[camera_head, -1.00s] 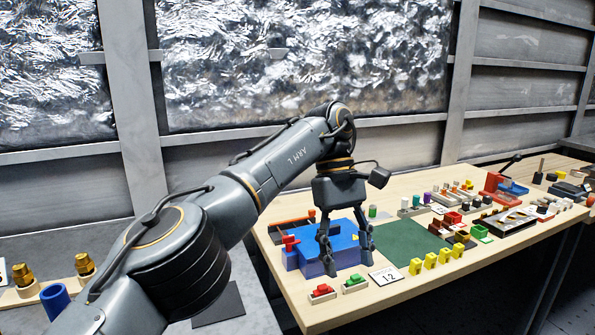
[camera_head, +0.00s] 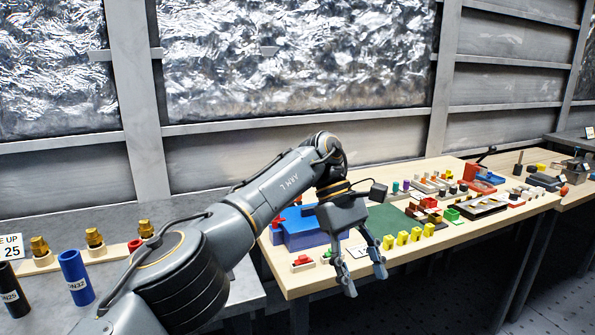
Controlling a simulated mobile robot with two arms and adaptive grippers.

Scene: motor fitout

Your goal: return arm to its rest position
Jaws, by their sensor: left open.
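My left arm (camera_head: 268,197) comes in from the lower left and reaches over the front of the wooden workbench. My left gripper (camera_head: 366,284) is open and empty. Its fingers point down in front of the bench's front edge, right of the red and green switches. The green switch (camera_head: 326,256) is partly covered by the gripper. The blue block (camera_head: 297,232) lies behind and left of the gripper, partly hidden by my arm. My right gripper is not in view.
The wooden bench (camera_head: 292,283) holds several yellow parts (camera_head: 402,238) along its front, a green mat (camera_head: 385,218) and trays farther right. At left, a grey table carries a blue cylinder (camera_head: 75,277) and brass fittings (camera_head: 95,238). Dark floor lies below the bench.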

